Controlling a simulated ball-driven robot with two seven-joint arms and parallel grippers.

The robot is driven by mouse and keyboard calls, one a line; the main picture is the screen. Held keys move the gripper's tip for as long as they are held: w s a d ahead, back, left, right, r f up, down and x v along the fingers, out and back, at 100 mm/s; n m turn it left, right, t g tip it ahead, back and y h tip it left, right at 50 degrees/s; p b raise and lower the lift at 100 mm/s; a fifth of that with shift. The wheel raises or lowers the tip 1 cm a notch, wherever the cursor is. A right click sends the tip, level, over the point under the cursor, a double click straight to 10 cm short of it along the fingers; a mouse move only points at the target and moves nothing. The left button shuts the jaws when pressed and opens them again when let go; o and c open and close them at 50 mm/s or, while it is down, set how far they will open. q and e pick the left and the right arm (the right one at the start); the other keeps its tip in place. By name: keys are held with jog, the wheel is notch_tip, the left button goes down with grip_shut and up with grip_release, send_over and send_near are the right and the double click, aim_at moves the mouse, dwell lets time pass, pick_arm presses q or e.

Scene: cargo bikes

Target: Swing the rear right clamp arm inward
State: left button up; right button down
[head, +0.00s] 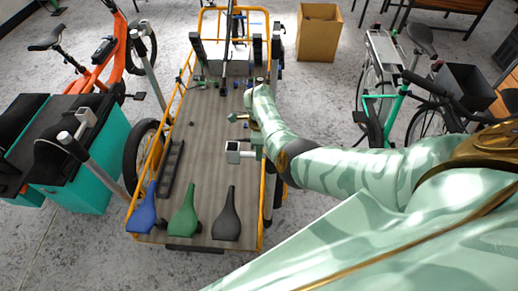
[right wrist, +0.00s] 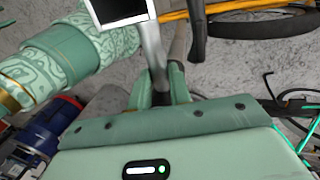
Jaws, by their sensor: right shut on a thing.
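The cargo bike's flat deck (head: 205,140) has yellow side rails (head: 144,180). A clamp arm with a pale grey box-shaped head (head: 234,152) stands at the deck's right side, its head over the deck. In the right wrist view the box head (right wrist: 120,10) is at the top and the grey bar (right wrist: 153,50) runs down from it between my fingers. My right gripper (right wrist: 160,88) is shut on this bar; in the head view the gripper (head: 257,138) is partly hidden by my forearm. My left gripper is not in view.
Blue (head: 144,212), green (head: 184,212) and dark (head: 227,214) saddles lie on the near deck. Two grey clamp arms (head: 146,65) (head: 98,160) lean outward on the left. A teal box (head: 95,185) stands left, a cardboard box (head: 319,35) behind, a green bike (head: 392,115) right.

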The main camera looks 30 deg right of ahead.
jog(key=c, duration=1.3)
grip_release()
notch_tip(320, 180, up, 16)
jog(key=w+d+p, duration=0.1)
jog(key=w+p, duration=0.1)
jog(key=p, duration=0.4)
jog(key=shift+w+d, duration=0.3)
jog(key=shift+d, duration=0.05)
